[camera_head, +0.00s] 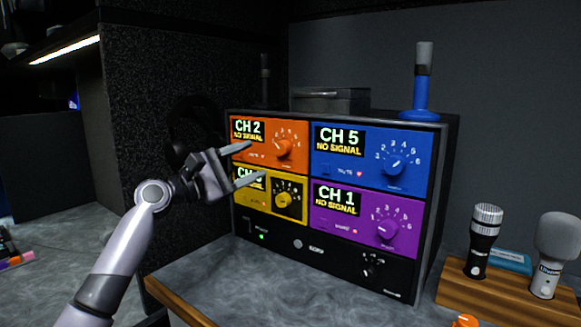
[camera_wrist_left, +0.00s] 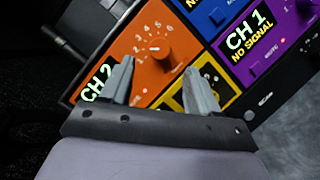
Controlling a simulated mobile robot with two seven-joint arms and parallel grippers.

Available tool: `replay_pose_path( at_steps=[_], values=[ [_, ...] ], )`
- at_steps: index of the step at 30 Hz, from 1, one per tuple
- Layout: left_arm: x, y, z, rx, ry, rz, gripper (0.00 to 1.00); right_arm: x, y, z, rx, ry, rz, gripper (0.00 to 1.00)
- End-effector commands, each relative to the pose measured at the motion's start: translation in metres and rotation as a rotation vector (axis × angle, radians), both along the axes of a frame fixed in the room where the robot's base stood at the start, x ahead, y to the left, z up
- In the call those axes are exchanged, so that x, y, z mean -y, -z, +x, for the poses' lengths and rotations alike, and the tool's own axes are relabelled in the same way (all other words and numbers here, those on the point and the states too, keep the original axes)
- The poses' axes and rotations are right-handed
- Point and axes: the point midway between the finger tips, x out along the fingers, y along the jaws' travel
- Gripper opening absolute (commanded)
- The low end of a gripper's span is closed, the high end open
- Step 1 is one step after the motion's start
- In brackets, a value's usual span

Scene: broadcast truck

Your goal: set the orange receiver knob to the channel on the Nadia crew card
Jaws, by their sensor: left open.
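The orange receiver panel (camera_head: 303,133) is at the upper left of the rack; its display reads CH 2, NO SIGNAL. Its orange knob (camera_head: 283,148) is at the panel's right side. In the left wrist view the knob (camera_wrist_left: 155,51) shows beyond the fingertips, with numbers around it. My left gripper (camera_head: 256,160) is open and empty, in front of the orange and yellow panels, apart from the knob. The lower finger partly covers the yellow display. I see no Nadia crew card. My right gripper is out of view.
Blue (camera_head: 373,158), purple (camera_head: 352,214) and yellow (camera_head: 267,199) receivers sit around the orange one. Blue reads CH 5, purple CH 1. A blue-based antenna (camera_head: 421,93) stands on the rack. Two microphones stand in a wooden holder (camera_head: 508,304) at right. The grey counter before the rack is mostly clear.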

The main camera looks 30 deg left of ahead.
Motion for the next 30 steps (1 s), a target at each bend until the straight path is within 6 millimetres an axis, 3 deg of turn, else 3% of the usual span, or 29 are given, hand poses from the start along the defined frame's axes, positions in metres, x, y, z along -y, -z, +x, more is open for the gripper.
replay_pose_path(
  at_steps=[5,18,30],
  values=[
    [0.002,-0.002,0.007,0.002,0.0,-0.005,0.61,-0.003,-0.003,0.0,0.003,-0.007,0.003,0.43],
    [0.023,-0.014,0.055,0.002,0.0,-0.004,0.61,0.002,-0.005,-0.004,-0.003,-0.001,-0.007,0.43],
    [0.028,-0.014,0.064,0.001,-0.001,-0.001,0.61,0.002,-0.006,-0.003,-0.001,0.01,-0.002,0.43]
  ],
)
